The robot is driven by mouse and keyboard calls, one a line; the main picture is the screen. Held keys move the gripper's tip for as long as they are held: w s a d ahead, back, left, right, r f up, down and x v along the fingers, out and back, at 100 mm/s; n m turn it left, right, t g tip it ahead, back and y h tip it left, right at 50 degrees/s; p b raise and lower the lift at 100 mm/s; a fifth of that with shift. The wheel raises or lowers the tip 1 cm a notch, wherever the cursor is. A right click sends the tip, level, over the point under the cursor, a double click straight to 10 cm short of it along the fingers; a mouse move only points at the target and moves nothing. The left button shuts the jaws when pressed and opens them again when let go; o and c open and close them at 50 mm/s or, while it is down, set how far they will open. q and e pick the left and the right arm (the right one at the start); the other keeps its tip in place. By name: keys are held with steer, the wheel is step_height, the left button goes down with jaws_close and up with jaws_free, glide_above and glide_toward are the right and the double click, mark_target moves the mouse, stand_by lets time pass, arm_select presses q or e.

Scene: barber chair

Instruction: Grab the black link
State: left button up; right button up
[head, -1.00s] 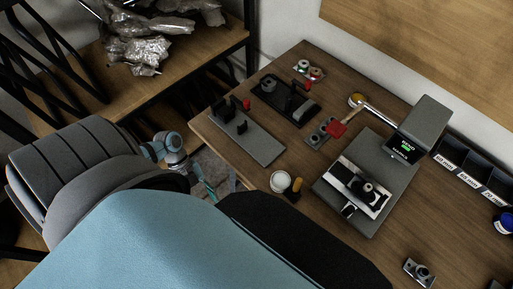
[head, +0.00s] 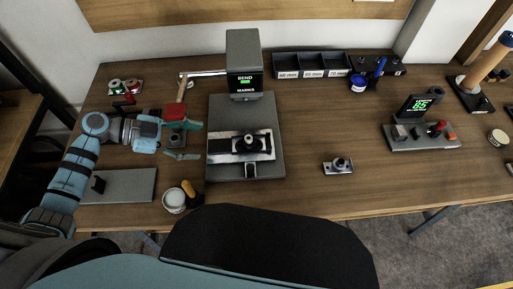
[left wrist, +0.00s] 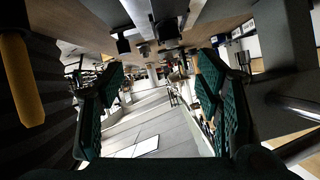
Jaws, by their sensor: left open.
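I cannot tell for sure which part is the black link. A small black piece (head: 250,142) sits on the silver plate of the grey press. My right gripper is not in view.
A white cup (head: 174,201) and a yellow-handled tool (head: 189,190) are at the front edge. A black bin row (head: 312,66) stands behind. A grey fixture with a display (head: 422,136) is on the right.

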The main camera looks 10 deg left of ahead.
mark_target(246, 142)
arm_select(q)
steer(key=x, duration=1)
steer(key=w+r+b+x, duration=0.1)
steer(key=x, duration=0.4)
steer(key=shift+d, duration=0.15)
steer(key=c, duration=1.4)
